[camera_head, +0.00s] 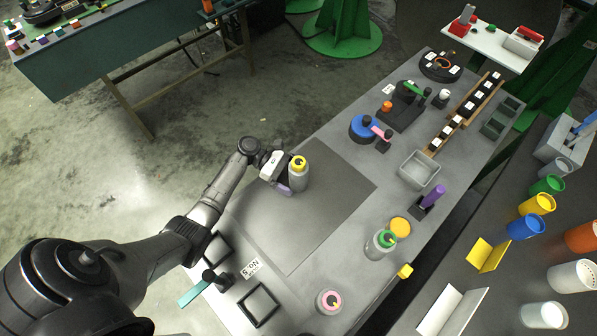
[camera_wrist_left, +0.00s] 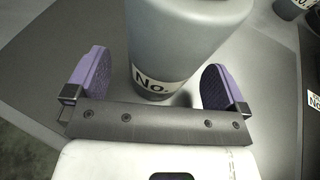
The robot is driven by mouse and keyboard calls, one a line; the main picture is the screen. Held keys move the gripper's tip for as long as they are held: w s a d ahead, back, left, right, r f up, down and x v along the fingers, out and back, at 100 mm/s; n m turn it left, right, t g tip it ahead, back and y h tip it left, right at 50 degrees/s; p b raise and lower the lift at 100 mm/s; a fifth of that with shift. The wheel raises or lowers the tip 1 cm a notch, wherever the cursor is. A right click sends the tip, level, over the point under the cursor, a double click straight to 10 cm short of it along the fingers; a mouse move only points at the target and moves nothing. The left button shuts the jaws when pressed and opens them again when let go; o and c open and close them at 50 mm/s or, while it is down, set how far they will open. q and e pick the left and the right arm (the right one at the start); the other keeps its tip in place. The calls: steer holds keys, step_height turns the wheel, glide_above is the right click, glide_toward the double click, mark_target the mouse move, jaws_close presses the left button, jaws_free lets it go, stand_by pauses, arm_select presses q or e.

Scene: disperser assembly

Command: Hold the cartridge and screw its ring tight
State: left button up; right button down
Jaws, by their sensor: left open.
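A grey cartridge (camera_head: 298,180) with a yellow ring (camera_head: 298,164) on top stands upright on the dark mat of the table. Its lower body, with a "No." label, fills the middle of the left wrist view (camera_wrist_left: 185,45). My left gripper (camera_head: 284,178) is at the cartridge's left side, low down. Its purple-padded fingers (camera_wrist_left: 157,82) are open, one on each side of the cartridge, with a visible gap at both sides. The ring is out of the left wrist view. My right gripper is in neither view.
A green-ringed cartridge (camera_head: 378,248) and a pink-ringed one (camera_head: 329,301) stand on the table's near right part. A blue round fixture (camera_head: 362,128) and a grey bin (camera_head: 421,170) stand farther back. The dark mat (camera_head: 330,215) is otherwise clear.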

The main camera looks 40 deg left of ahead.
arm_select(q)
steer(key=shift+w+d+f, duration=0.1)
steer(key=shift+d, duration=0.3)
steer(key=shift+c, duration=0.5)
steer(key=c, duration=1.3)
steer(key=shift+c, duration=0.2)
